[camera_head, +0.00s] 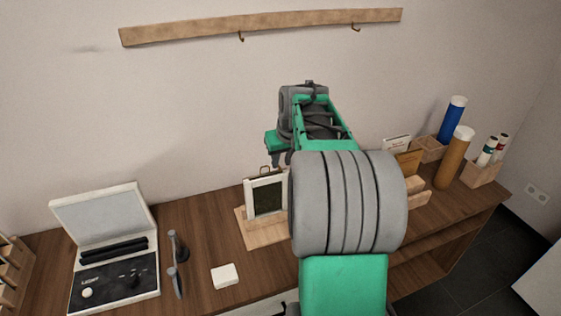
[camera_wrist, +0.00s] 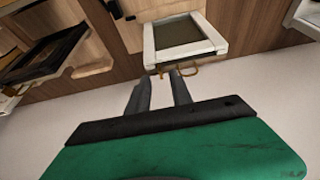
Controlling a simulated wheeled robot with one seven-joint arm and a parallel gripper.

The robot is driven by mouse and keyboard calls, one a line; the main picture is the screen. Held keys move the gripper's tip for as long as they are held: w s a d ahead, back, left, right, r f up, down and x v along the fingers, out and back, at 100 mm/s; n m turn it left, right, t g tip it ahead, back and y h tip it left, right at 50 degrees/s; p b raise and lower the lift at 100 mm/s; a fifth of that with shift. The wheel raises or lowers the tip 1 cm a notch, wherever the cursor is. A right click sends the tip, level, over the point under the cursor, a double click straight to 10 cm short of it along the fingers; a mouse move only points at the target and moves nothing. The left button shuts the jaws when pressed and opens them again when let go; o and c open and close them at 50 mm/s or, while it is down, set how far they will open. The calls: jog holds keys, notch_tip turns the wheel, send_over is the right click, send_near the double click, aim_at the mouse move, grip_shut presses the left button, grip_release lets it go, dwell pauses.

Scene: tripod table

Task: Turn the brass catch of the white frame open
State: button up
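The white frame (camera_head: 250,200) with a dark panel stands upright on the table, partly hidden by my arm in the head view. It also shows in the wrist view (camera_wrist: 151,42), upside down. Thin brass metalwork, which looks like the catch (camera_wrist: 191,70), sits at its top edge and shows as a small loop (camera_head: 265,171) in the head view. My gripper (camera_wrist: 160,76) has its two fingers apart with a gap between them. The fingertips are close to the brass part; I cannot tell whether they touch it.
The frame stands on a light wooden base (camera_head: 248,233). An open case (camera_head: 108,260), a dark-handled tool (camera_head: 174,262) and a white block (camera_head: 225,276) are to the left. Wooden holders with tubes (camera_head: 455,158) stand at the right. The wall is close behind.

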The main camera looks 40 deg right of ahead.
jog(key=shift+x, duration=1)
jog(key=shift+r, duration=0.1)
grip_shut()
dwell(0.6)
